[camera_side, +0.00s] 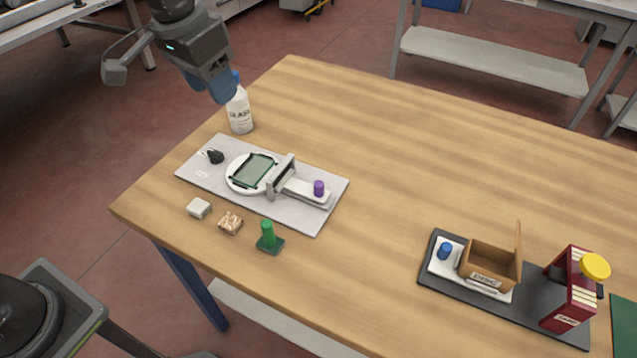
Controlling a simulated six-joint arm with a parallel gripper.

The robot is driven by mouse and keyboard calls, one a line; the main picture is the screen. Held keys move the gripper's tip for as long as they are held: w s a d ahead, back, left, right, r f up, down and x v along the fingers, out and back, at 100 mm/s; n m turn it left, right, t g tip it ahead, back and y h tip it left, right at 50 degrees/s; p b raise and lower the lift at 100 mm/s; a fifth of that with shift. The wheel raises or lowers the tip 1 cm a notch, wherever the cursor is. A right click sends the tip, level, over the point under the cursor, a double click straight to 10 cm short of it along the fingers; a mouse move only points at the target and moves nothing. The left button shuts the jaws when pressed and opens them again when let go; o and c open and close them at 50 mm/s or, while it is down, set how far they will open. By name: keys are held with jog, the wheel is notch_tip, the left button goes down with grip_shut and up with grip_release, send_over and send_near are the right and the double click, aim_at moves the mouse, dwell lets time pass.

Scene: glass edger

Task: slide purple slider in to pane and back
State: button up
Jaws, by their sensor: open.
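The purple slider (319,188) is a small upright purple knob on a light track, on the right part of the grey board (310,217). The green glass pane (254,171) lies on a round white turntable (233,184) left of it. A grey upright block (283,177) stands between the pane and the purple knob, close to the pane's right edge. My gripper (222,88) is at the upper left, above and behind the board, near the white bottle. It is open and away from the slider, with nothing seen in it.
A white labelled bottle (240,112) stands behind the board. A black knob (215,157) is on its left end. A white block (199,208), a tan bundle (230,223) and a green-handled tool (268,236) lie in front. A dark tray (540,313) with a cardboard box (490,266) is at right.

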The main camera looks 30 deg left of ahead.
jog(key=w+d+f+m+g, duration=0.1)
jog(key=w+d+f+g, duration=0.1)
jog(key=w+d+f, duration=0.45)
jog(key=m, duration=0.1)
send_near(319, 184)
jog(key=shift+y, duration=0.3)
jog(key=f, duration=1)
jog(key=shift+w+d+f, duration=0.2)
jog(key=shift+f, duration=0.05)
jog(key=shift+c, duration=0.5)
grip_shut()
